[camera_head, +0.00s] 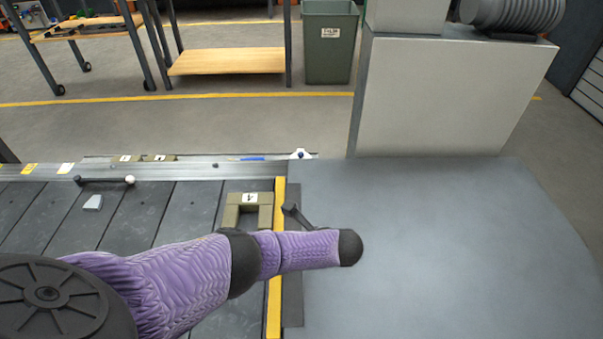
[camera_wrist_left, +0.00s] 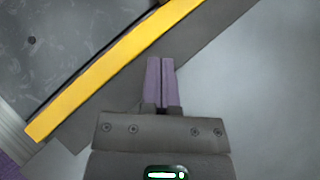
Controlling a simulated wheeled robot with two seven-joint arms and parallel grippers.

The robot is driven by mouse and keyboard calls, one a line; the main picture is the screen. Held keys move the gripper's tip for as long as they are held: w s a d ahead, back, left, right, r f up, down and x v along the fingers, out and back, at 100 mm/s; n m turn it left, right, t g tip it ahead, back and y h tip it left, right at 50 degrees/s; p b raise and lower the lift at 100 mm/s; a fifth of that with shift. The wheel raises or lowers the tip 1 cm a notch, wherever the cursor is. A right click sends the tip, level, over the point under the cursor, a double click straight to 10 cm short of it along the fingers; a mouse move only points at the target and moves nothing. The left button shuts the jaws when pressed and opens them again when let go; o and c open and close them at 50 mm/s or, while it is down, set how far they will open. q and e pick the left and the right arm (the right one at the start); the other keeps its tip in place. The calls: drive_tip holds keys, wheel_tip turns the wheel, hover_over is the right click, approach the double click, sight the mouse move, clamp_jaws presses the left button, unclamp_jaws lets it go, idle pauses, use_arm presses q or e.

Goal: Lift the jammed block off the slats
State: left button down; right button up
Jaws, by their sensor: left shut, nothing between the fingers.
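The olive-brown U-shaped block (camera_head: 248,204) has a white label marked with a dark figure. It lies on the dark slats (camera_head: 145,213) against the yellow strip at their right end, in the head view. The arm partly covers its near side. My left arm in its purple sleeve reaches across the slats and over the yellow strip, near the block. My left gripper shows in the left wrist view (camera_wrist_left: 162,82), its purple fingers together and empty over the dark strip beside the yellow one. The block does not clearly show there. My right gripper is out of view.
A small pale piece (camera_head: 93,202) and a dark rod with a white end (camera_head: 105,180) lie farther left on the slats. A metal rail (camera_head: 200,171) runs along the far side. A wide grey plate (camera_head: 450,250) right of the yellow strip (camera_head: 278,205) is clear.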

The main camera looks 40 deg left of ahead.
sight(243, 204)
use_arm(q)
drive_tip(key=b+x, duration=0.1)
drive_tip(key=x, duration=0.1)
drive_tip(key=b+x, duration=0.1)
drive_tip(key=x, duration=0.1)
drive_tip(key=shift+s+f, duration=0.1)
drive_tip(key=shift+f, duration=0.35)
drive_tip(key=a, duration=0.1)
drive_tip(key=a+b, duration=0.1)
drive_tip(key=a, duration=0.1)
drive_tip(key=shift+w+a+r, duration=0.15)
drive_tip(key=shift+w+a, duration=0.05)
drive_tip(key=shift+a, duration=0.05)
drive_tip(key=shift+a+r, duration=0.15)
drive_tip(key=shift+a, duration=0.2)
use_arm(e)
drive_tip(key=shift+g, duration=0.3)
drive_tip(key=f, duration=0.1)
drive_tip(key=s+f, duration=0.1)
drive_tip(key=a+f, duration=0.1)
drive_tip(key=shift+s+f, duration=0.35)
